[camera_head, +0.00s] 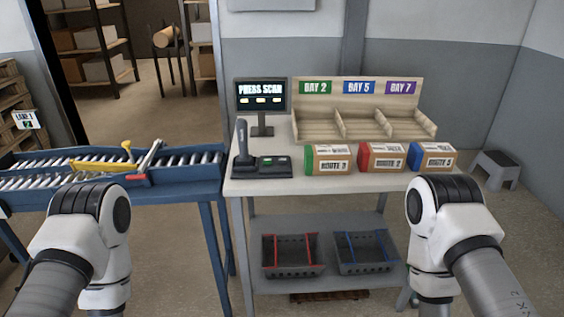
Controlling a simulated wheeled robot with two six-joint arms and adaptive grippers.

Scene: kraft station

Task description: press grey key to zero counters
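A black key box (274,169) lies at the front left of the white table. A small green key (268,159) shows on it; a separate grey key is too small to tell apart. A black display (261,96) on a stand behind it reads "PRESS SCAN" above three yellow fields, whose digits I cannot read. My two arms show at the lower left and lower right, bent downward, apart from the table. Neither gripper is in view.
Three boxes, with green (327,159), red (382,157) and blue (432,157) ends, stand along the table's front. A wooden rack (384,127) labelled BAY 2, BAY 5 and BAY 7 is behind. A blue roller conveyor (200,177) adjoins at left. Two baskets sit on the lower shelf.

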